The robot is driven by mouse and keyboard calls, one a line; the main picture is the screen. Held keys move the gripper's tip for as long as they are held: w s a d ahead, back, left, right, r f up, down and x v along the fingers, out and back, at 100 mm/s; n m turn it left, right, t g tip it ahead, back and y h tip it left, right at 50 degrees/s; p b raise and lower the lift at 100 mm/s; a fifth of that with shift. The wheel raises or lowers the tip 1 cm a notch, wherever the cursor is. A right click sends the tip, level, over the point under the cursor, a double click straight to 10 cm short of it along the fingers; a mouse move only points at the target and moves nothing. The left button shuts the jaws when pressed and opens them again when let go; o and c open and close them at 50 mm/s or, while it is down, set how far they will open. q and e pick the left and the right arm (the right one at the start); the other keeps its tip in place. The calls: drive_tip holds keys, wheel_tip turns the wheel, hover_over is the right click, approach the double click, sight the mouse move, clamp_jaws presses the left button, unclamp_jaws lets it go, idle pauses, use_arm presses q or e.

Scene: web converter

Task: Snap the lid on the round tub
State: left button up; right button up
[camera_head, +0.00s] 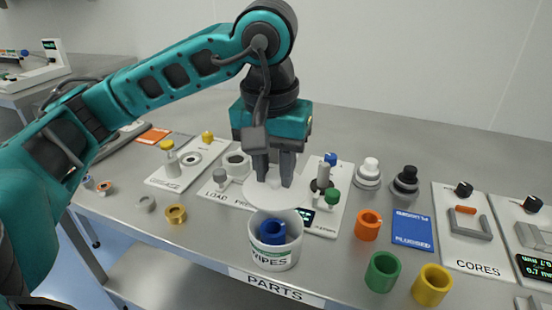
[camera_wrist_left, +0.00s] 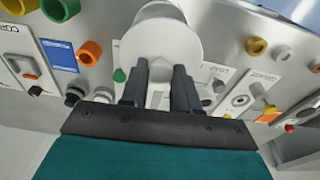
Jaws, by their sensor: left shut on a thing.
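The round tub (camera_head: 274,258) is white, labelled WIPES, and stands open at the table's front edge above the PARTS label. A blue ring-shaped piece (camera_head: 272,232) sits inside it. The white round lid (camera_head: 268,194) is held by my left gripper (camera_head: 272,183), which is shut on it from above. The lid is above the back of the tub's opening and apart from the front rim. My right gripper is not in view.
Orange (camera_head: 368,225), green (camera_head: 382,272) and yellow (camera_head: 432,285) rings stand to the right of the tub. A blue card (camera_head: 412,231) and the CORES panel (camera_head: 468,250) lie farther right. The LOAD panel (camera_head: 222,193) is behind the tub. Small rings (camera_head: 176,214) lie at left.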

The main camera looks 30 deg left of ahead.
sight(275, 189)
use_arm(q)
drive_tip(key=shift+d+f, duration=0.1)
drive_tip(key=shift+f, duration=0.1)
wheel_tip(275, 189, down, 5)
drive_tip(key=b, duration=0.4)
drive_tip(key=shift+f, duration=0.15)
drive_tip(key=shift+f+b, duration=0.4)
drive_tip(key=shift+b, duration=0.4)
idle(1.0)
drive_tip(key=shift+f+b, duration=0.2)
drive_tip(key=shift+b, duration=0.4)
idle(0.9)
idle(0.4)
drive_tip(key=o, duration=1.1)
drive_tip(key=shift+o, duration=0.4)
